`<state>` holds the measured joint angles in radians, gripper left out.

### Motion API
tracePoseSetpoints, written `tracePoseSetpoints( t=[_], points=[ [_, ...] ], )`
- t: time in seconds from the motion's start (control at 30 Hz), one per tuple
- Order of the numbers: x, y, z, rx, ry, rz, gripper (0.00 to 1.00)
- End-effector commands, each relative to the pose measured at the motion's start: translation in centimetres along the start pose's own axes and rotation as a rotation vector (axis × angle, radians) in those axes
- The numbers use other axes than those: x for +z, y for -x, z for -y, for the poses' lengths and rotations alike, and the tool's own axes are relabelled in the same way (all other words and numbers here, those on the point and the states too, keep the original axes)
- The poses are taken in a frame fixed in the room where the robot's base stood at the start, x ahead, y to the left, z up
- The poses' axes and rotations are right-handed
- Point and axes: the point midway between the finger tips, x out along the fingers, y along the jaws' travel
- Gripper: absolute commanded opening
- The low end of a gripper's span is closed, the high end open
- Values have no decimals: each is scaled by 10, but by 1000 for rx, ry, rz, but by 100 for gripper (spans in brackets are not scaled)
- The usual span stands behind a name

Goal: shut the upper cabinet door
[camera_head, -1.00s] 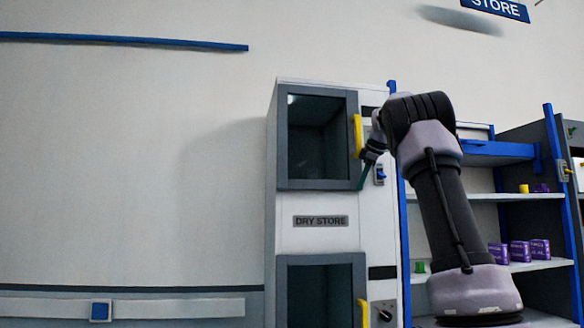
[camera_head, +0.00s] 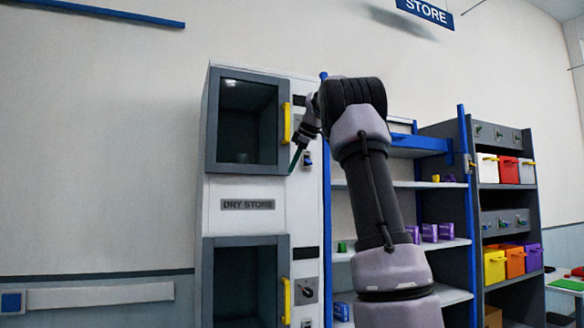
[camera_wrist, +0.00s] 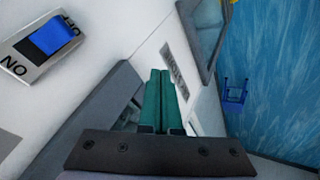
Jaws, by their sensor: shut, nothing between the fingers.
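The upper cabinet door (camera_head: 212,125) is a grey frame around a dark window, with a yellow handle (camera_head: 287,123) on its right side. In the head view it looks flush or nearly flush with the white cabinet (camera_head: 235,190); I cannot tell if a small gap remains. My gripper (camera_head: 292,170) is at the door's lower right corner, below the handle. Its green fingers (camera_wrist: 160,74) are together and empty. In the wrist view they pass over a near grey door frame (camera_wrist: 100,108); I cannot tell whether they touch it. The wrist view is roughly upside down.
A switch (camera_wrist: 46,42) sits on the cabinet face near my gripper. The DRY STORE label (camera_head: 248,204) and lower door (camera_head: 210,275) are below the upper door. Blue-posted shelves (camera_head: 449,185) and a bin rack (camera_head: 461,215) stand right.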

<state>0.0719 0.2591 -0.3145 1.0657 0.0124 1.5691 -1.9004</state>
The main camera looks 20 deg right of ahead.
Motion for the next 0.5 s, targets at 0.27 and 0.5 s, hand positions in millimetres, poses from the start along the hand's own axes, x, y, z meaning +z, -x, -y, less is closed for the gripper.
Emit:
tracePoseSetpoints(
  t=[0.27, 0.5],
  points=[
    [8, 42, -9, 7, -4, 4, 0],
    [14, 78, -16, 5, -5, 4, 0]
  ],
)
